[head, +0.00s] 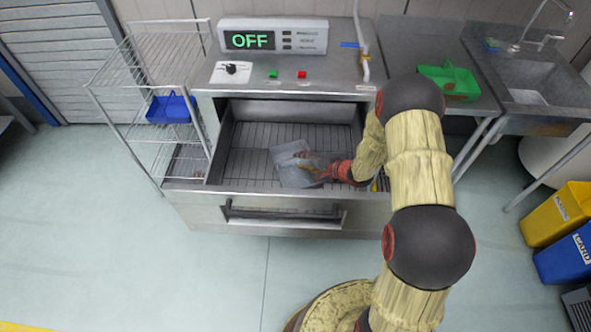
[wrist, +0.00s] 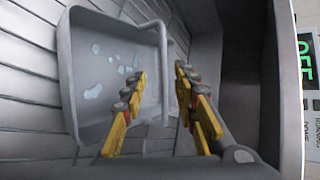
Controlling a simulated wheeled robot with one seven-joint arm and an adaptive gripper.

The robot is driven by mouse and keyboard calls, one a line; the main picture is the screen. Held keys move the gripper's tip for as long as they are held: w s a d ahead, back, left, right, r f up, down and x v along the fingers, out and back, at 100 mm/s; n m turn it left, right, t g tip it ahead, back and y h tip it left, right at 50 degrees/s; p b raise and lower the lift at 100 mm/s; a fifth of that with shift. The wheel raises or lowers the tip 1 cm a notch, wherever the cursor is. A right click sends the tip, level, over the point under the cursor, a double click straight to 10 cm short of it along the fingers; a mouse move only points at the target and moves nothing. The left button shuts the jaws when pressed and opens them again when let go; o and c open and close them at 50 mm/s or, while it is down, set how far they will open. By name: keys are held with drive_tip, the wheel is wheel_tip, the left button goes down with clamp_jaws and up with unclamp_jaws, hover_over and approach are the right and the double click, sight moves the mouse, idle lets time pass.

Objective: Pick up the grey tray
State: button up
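The grey tray (head: 290,176) lies in the open wire-floored drawer (head: 250,170) of the metal machine. In the wrist view the tray (wrist: 88,95) is a shallow grey pan with pale wet-looking patches and a raised bar handle (wrist: 164,60). My gripper (head: 314,168) reaches down over the right part of the tray. In the wrist view my gripper (wrist: 160,72) is open, with its yellow fingers apart and the handle between them in the picture. I cannot tell whether either finger touches it. My arm and gripper hide part of the tray in the head view.
The drawer's front wall (head: 280,208) stands in front of the tray. The machine's display (head: 272,38) reads OFF. A wire rack (head: 140,75) holds a blue tray (head: 170,108) at left. A green tray (head: 448,80) lies on the right counter. The left floor is clear.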

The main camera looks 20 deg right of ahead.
drive_tip(key=b+x, duration=0.3)
drive_tip(key=x, duration=0.3)
drive_tip(key=shift+w+d+r, duration=0.1)
drive_tip(key=shift+w+d, duration=0.05)
drive_tip(key=shift+r, duration=0.1)
drive_tip(key=shift+c, duration=1.2)
clamp_jaws()
